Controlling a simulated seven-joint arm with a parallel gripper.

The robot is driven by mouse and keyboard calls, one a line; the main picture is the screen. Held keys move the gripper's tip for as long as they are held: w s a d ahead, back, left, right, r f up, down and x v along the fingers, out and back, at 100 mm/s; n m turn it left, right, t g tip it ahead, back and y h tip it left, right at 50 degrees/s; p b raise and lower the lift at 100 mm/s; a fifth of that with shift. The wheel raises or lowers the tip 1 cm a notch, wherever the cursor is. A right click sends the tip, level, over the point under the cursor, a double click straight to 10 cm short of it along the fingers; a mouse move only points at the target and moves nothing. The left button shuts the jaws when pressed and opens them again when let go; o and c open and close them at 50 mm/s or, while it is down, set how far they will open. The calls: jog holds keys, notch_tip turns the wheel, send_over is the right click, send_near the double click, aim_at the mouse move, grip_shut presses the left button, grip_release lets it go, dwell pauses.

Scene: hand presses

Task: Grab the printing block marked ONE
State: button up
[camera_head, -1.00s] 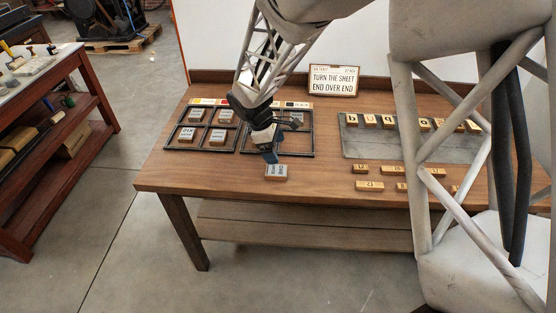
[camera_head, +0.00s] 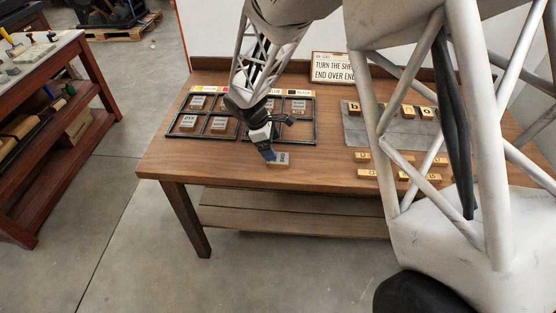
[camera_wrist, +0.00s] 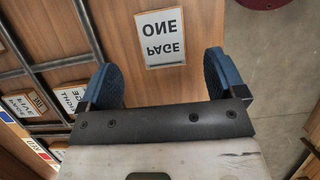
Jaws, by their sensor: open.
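The printing block marked PAGE ONE (camera_wrist: 165,38) lies flat on the bare wood, its white label upside down in the wrist view. In the head view the block (camera_head: 279,160) is near the table's front edge, its label too small to read surely. My gripper (camera_wrist: 159,72) is open and empty, its two blue fingers spread wider than the block. The block is beyond the fingertips in the wrist view, roughly centred between them. In the head view my gripper (camera_head: 268,155) is right beside the block, at its left; whether they touch cannot be told.
A dark divided frame (camera_head: 203,135) behind my gripper holds several labelled blocks. A grey slab (camera_head: 362,127) with letter blocks is at the right, with loose letter blocks (camera_head: 367,174) before it. A sign (camera_head: 332,67) stands at the back. The table's front left (camera_head: 175,165) is clear.

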aim_at(280, 158)
jog(key=shift+d+f, duration=0.1)
jog(key=shift+f, duration=0.1)
jog(key=shift+x, duration=2.55)
jog(key=shift+s, duration=0.1)
jog(key=c, duration=1)
jog(key=shift+c, duration=0.2)
jog(key=shift+r, duration=0.1)
jog(key=shift+r, duration=0.85)
jog(key=shift+s+r, duration=0.25)
jog(key=shift+r, duration=0.55)
jog(key=s+d, duration=0.2)
jog(key=s, duration=0.5)
jog(key=s+d+r, duration=0.1)
jog(key=s+d, duration=0.2)
jog(key=s, duration=0.4)
jog(key=shift+s+d+r, duration=0.2)
jog(key=shift+d, duration=0.05)
